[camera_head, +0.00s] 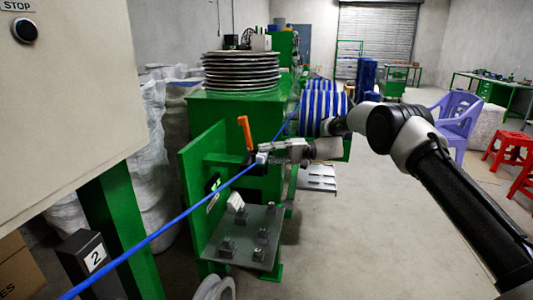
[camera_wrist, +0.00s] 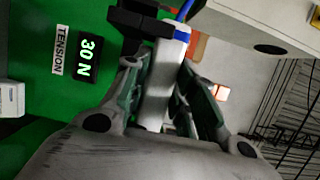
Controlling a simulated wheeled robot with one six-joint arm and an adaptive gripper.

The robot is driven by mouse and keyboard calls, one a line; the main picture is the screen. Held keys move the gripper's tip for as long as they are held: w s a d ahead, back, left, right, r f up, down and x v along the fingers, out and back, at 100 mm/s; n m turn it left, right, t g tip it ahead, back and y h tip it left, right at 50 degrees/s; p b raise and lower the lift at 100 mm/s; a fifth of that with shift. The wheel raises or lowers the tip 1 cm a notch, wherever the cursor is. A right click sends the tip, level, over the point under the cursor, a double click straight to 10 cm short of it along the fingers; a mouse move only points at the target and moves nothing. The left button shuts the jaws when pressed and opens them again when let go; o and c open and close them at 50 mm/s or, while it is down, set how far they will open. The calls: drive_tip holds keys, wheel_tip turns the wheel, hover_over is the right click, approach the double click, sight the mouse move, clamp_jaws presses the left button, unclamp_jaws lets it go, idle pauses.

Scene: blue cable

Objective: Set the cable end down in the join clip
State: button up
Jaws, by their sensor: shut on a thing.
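My gripper (camera_head: 264,153) is beside the green machine, at the blue cable (camera_head: 160,228). In the wrist view my gripper (camera_wrist: 165,85) has its fingers closed on both sides of a pale grey block (camera_wrist: 160,85), which has blue at its top and appears to be the cable end. A blue strand (camera_wrist: 185,10) leads up from it. A black piece (camera_wrist: 143,20), probably the join clip, lies across the block's top; I cannot tell whether the end is seated in it. In the head view a dark fitting below the orange lever (camera_head: 245,132) is partly hidden.
The green machine (camera_head: 235,115) has an upright panel and a metal shelf (camera_head: 247,240) with small blocks below the cable. A tension display (camera_wrist: 87,55) reads 30 N. A grey cabinet (camera_head: 70,100) fills the left. Open floor lies right of the machine.

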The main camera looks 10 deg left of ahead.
drive_tip(key=shift+f, duration=0.3)
drive_tip(key=shift+f, duration=0.4)
idle(0.6)
drive_tip(key=o, duration=1)
